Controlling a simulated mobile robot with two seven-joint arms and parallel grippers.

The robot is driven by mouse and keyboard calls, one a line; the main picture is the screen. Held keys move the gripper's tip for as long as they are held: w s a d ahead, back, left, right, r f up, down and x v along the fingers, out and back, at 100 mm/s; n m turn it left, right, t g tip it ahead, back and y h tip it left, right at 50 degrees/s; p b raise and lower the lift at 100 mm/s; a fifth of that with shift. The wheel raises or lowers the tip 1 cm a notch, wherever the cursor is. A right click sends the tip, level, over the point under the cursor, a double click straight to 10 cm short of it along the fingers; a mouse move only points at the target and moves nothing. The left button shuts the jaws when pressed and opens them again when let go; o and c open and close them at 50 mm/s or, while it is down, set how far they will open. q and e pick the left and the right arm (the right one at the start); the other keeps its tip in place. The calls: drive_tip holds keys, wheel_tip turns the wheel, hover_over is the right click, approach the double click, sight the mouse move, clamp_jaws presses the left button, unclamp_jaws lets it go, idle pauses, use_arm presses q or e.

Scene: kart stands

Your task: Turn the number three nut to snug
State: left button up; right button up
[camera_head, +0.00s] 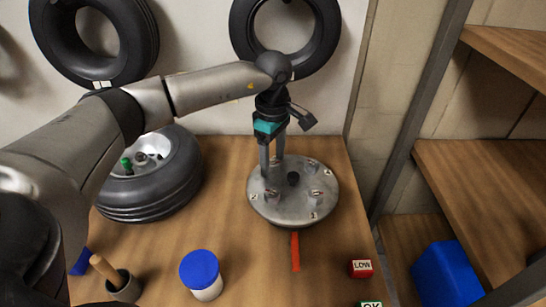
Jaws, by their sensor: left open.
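A round grey metal plate (293,213) stands on the wooden bench with several nuts on short studs and a dark knob (293,179) at its middle. Labels that look like 1, 2 and 4 show on the plate. The number three nut cannot be made out clearly; it seems to be at the far-left part, behind or between my fingers. My left gripper (271,165) points down at that far-left part, its two fingers open. Whether they touch a nut cannot be told. My right gripper is not in view.
An orange strip (295,252) lies in front of the plate. A blue-lidded jar (200,270), a cup with a wooden handle (122,285), a red LOW block (361,268) and an OK block (371,304) stand nearer. A wheel (150,195) lies left. Shelves (480,170) rise right, with a blue box (446,274).

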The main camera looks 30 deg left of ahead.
sight(273, 162)
use_arm(q)
wheel_tip(273, 162, up, 15)
drive_tip(key=p, duration=0.1)
drive_tip(key=shift+r, duration=0.15)
idle(0.6)
